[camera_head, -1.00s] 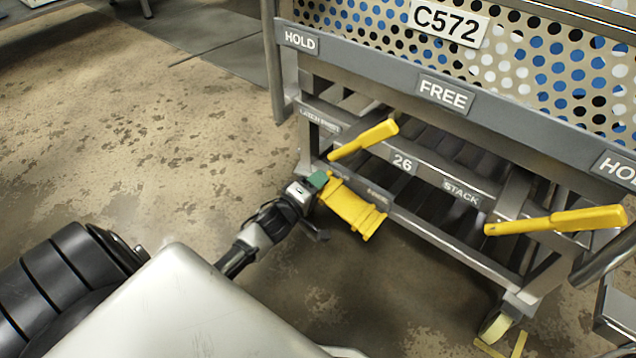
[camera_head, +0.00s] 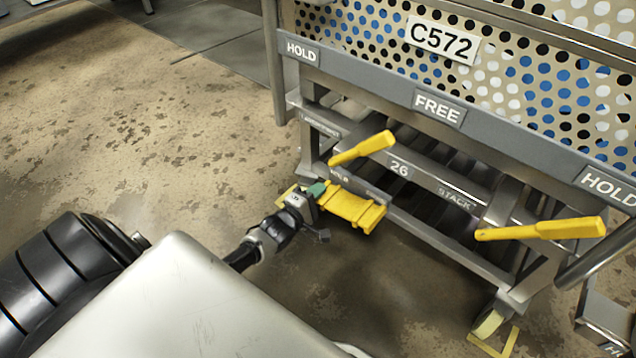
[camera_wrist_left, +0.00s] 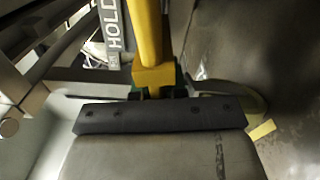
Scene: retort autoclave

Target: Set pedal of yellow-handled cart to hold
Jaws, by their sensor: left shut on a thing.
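The yellow pedal (camera_head: 352,209) sits low at the front of the grey cart, below the left yellow handle (camera_head: 362,148). It lies nearly level, tilted slightly down to the right. My left gripper (camera_head: 315,191), with green fingertips, is shut on the pedal's left end. In the left wrist view the pedal (camera_wrist_left: 148,40) runs away from the fingers (camera_wrist_left: 155,91), which are mostly hidden behind the dark gripper edge. A right yellow handle (camera_head: 540,229) also sticks out from the cart. My right gripper is not in view.
The cart's grey rail carries a HOLD label (camera_head: 302,52) at left, a FREE label (camera_head: 438,107) in the middle and another HOLD label (camera_head: 608,187) at right. A caster (camera_head: 490,321) stands at the lower right. Open floor (camera_head: 130,130) lies to the left.

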